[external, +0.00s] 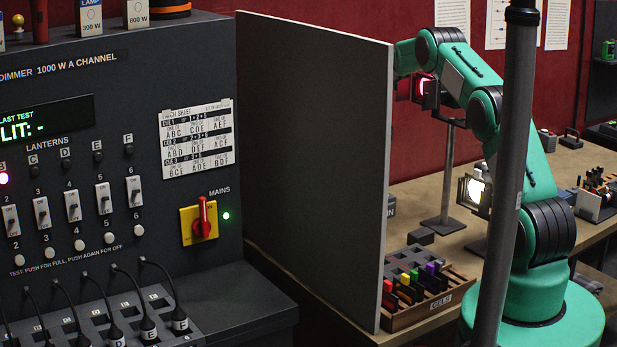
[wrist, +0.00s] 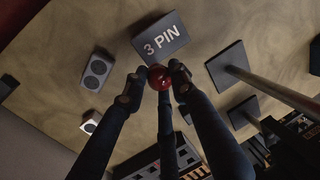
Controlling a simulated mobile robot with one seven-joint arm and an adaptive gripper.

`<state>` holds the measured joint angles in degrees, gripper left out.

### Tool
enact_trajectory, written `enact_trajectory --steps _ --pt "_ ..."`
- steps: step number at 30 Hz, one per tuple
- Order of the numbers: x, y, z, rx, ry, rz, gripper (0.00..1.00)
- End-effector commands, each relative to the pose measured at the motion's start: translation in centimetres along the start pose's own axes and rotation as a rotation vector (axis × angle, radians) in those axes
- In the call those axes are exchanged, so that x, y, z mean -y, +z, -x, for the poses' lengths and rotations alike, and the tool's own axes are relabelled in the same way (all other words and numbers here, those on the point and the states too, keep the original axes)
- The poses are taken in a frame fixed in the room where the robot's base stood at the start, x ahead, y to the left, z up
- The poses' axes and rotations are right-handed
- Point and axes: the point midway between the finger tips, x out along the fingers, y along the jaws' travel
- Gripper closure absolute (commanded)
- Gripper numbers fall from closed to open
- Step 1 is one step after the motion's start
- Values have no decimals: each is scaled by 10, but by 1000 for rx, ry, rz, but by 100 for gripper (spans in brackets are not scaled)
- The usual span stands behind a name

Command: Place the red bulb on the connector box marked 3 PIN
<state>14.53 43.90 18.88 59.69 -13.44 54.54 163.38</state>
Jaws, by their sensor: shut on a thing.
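In the external view, the grey panel hides my gripper and the bulb. Part of a box with a cut-off label ending in "IN" (external: 390,206) shows at the panel's edge.
A tray marked GELS (external: 439,302) stands on the wooden bench. Lamp stands (wrist: 233,62) rise to the right in the wrist view. A two-socket block (wrist: 96,72) lies to the left. The tall grey panel (external: 310,150) stands beside the dimmer rack (external: 115,180).

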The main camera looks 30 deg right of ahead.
Motion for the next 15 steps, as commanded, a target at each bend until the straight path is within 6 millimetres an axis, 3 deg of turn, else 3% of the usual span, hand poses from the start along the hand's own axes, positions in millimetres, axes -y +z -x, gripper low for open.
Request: enact_trajectory --steps 6,15 --pt "8 18 -3 0 0 0 94" --pt "11 23 -4 1 -1 0 94"
